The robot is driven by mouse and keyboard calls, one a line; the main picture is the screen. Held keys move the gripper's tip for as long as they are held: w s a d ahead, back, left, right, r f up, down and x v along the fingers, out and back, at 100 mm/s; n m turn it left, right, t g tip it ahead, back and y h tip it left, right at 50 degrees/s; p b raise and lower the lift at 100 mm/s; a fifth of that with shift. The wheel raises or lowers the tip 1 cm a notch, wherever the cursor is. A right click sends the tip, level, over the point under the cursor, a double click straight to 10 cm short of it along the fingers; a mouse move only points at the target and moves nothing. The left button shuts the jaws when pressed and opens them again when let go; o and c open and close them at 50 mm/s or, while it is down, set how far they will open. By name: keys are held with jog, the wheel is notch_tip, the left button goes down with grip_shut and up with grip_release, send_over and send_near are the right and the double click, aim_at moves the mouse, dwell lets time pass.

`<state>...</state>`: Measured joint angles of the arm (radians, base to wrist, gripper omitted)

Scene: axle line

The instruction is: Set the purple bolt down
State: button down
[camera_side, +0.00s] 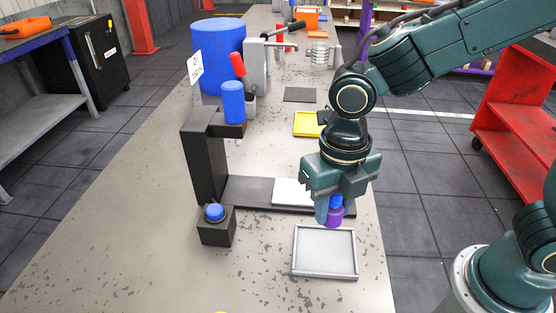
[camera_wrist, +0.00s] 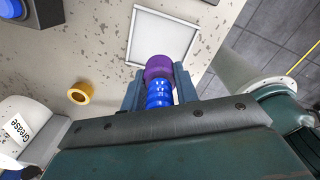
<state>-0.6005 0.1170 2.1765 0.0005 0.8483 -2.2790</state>
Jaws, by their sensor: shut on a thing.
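The purple bolt shows a purple head (camera_side: 333,218) and a blue ribbed shank in the side view. It also shows in the wrist view (camera_wrist: 159,67), with the blue shank between the fingers. My gripper (camera_side: 329,208) is shut on the bolt and holds it head-down, just beyond the far edge of the grey-rimmed tray (camera_side: 325,274) as seen from the side. In the wrist view the tray (camera_wrist: 160,37) lies past the bolt's head and looks empty. I cannot tell exactly how high the bolt is above the bench.
A dark press frame (camera_side: 204,165) with a blue cylinder stands left of my gripper, its white plate (camera_side: 293,192) close behind. A block with a blue button (camera_side: 214,212) stands in front. A yellow tray (camera_side: 307,124) lies farther back. A brass ring (camera_wrist: 80,92) and grease container (camera_wrist: 28,128) lie nearby.

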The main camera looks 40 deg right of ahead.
aim_at(334, 205)
jog(key=shift+f, duration=2.3)
jog(key=shift+f, duration=2.1)
jog(key=shift+f, duration=0.15)
jog(key=c, duration=1.1)
grip_release()
jog(key=shift+r, duration=6.15)
